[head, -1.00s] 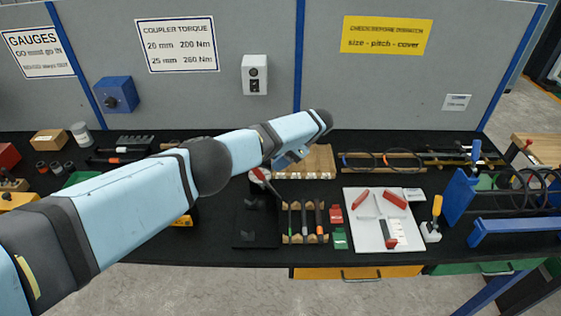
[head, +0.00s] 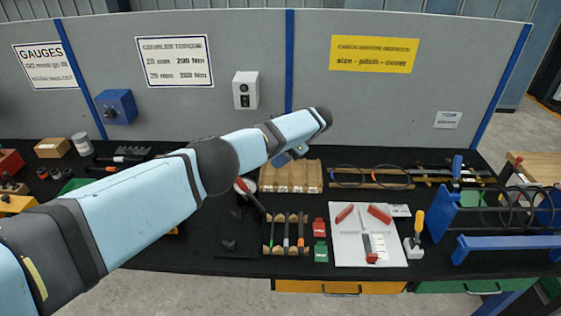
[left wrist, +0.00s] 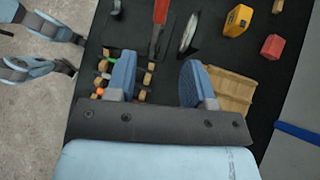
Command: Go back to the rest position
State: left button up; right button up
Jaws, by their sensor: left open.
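My left gripper (head: 287,157) shows at the end of my light blue arm, which reaches over the bench from the left. It points down in front of the wooden block, partly hidden by the wrist. In the left wrist view the two blue fingers (left wrist: 158,82) stand wide apart with nothing between them. They hang above the bench top, between the tool rack and the wooden block.
The black bench (head: 215,262) holds a wooden block (head: 291,177), a tool rack (head: 286,234), a white board (head: 345,249) with red-handled tools, and a blue stand (head: 440,212) with dark rings at right. Grey panels (head: 270,50) rise behind.

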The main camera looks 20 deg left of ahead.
jog(key=shift+d+f, duration=0.2)
jog(key=shift+d, duration=0.2)
jog(key=shift+a, duration=0.1)
